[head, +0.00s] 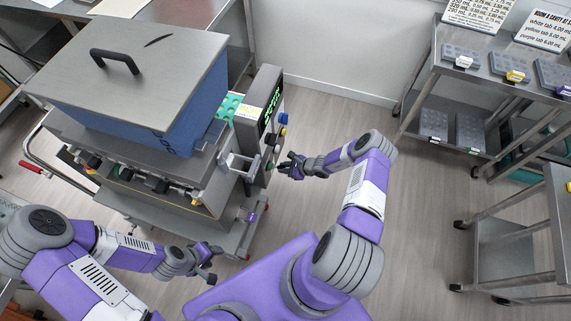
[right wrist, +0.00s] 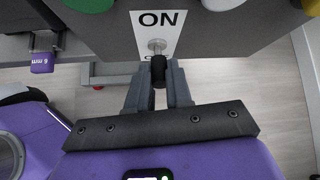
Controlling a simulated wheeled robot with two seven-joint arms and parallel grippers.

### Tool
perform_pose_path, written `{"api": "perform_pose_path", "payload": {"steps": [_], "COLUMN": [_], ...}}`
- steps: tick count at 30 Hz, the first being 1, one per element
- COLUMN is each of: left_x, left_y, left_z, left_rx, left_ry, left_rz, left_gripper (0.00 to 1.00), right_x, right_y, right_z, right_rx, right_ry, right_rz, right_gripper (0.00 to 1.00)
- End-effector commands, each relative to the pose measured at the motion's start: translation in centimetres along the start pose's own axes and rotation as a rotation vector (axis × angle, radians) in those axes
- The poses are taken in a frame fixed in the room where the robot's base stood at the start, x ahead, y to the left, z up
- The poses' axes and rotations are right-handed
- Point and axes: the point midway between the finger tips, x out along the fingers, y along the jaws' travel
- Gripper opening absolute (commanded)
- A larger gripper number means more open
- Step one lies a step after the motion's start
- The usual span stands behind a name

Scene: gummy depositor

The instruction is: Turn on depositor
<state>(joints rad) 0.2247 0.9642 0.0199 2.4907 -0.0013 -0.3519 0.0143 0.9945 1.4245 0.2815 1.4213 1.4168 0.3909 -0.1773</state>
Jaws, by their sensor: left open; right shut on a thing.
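The depositor (head: 170,170) stands at the left in the head view, with a blue hopper (head: 190,105) under a grey lid (head: 140,70). Its upright control box (head: 262,110) has a green lit display. In the right wrist view a toggle switch (right wrist: 158,68) with a metal stem and black tip sticks out below a white "ON" label (right wrist: 157,20). My right gripper (right wrist: 158,90) is shut on the black tip; it also shows beside the control box in the head view (head: 284,167). My left gripper (head: 212,264) is open and empty, low in front of the depositor.
A steel rack (head: 480,85) with grey molds and colored tabs stands at the upper right. A steel cart (head: 515,250) stands at the lower right. A purple "6 mm" tab (right wrist: 42,62) hangs left of the switch.

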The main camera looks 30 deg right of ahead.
Motion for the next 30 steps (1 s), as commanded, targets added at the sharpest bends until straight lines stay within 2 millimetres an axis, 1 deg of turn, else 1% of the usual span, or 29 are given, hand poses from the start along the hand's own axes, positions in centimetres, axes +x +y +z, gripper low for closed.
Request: {"api": "perform_pose_path", "payload": {"steps": [1, 6, 9, 15, 26, 27, 30], "left_x": [-1.1, -2.5, -2.9, -3.3, -3.3, -3.3, -3.3], "left_y": [0.4, 0.9, 1.1, 1.2, 1.2, 1.2, 1.2], "left_z": [0.1, 0.1, 0.1, 0.1, 0.1, 0.1, 0.1], "left_rx": [0.000, 0.000, 0.000, 0.000, 0.000, 0.000, 0.000], "left_ry": [0.000, 0.000, 0.000, 0.000, 0.000, 0.000, 0.000], "left_rz": [0.000, 0.000, 0.000, 0.000, 0.000, 0.000, 0.000], "left_gripper": [0.52, 0.52, 0.52, 0.52, 0.52, 0.52, 0.52], "right_x": [-0.4, -0.3, -0.3, -0.2, -0.2, -0.2, -0.2], "right_y": [-0.2, -0.2, -0.2, -0.2, -0.2, -0.2, -0.2], "right_z": [0.6, 0.9, 0.9, 0.9, 0.9, 0.9, 0.9], "right_rx": [-0.004, -0.010, -0.012, -0.014, -0.014, -0.014, -0.014], "right_ry": [0.028, 0.106, 0.136, 0.165, 0.169, 0.168, 0.168], "right_rz": [0.005, 0.020, 0.024, 0.029, 0.029, 0.029, 0.029], "right_gripper": [0.00, 0.00, 0.00, 0.00, 0.00, 0.21, 0.36]}}
